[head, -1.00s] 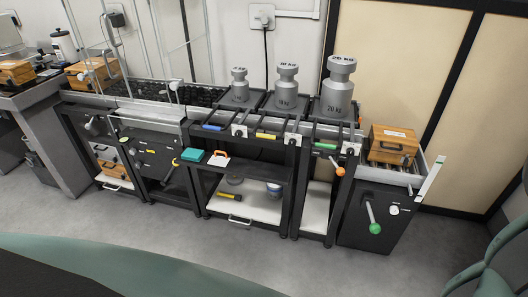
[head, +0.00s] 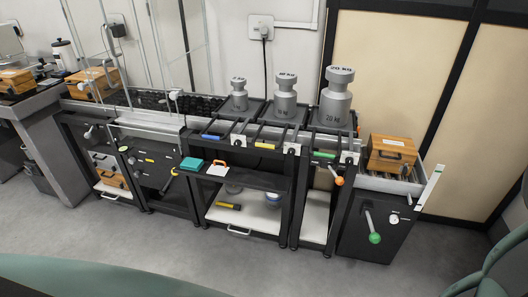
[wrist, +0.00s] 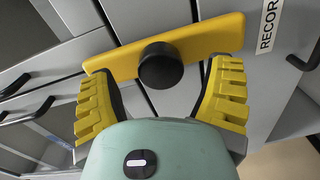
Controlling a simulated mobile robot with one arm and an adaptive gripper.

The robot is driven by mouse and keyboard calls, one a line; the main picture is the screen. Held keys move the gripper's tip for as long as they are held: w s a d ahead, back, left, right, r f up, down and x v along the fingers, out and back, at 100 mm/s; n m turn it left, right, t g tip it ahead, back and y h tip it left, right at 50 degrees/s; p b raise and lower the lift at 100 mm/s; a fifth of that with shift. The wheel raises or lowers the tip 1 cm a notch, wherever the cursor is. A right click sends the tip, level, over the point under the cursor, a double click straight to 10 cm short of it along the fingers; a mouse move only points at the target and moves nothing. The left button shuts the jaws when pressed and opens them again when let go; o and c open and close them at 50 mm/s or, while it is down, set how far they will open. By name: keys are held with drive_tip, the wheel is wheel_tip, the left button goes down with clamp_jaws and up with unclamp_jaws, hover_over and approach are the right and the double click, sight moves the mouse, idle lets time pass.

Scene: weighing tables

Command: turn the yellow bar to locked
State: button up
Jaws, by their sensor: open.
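The yellow bar (wrist: 195,44) shows in the wrist view, crossing grey panel fronts at a slant, its right end higher in the picture. A round black knob (wrist: 160,66) sits at its middle. My gripper (wrist: 162,72) is open, with one yellow ribbed finger on each side of the knob. The right fingertip appears close to the bar's lower edge; I cannot tell whether either finger touches it. Nothing is held. I cannot tell this bar or my gripper in the head view. No locked marking is readable.
In the wrist view, a white label reading "RECOR" (wrist: 268,25) is at the right, with black handles (wrist: 28,113) around. In the head view, weights (head: 337,100), a wooden box (head: 392,154) and a green-knobbed lever (head: 372,226) are along the tables. Grey floor (head: 220,262) is clear in front.

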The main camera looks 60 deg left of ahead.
drive_tip(key=v, duration=0.9)
drive_tip(key=shift+s, duration=0.1)
idle(0.3)
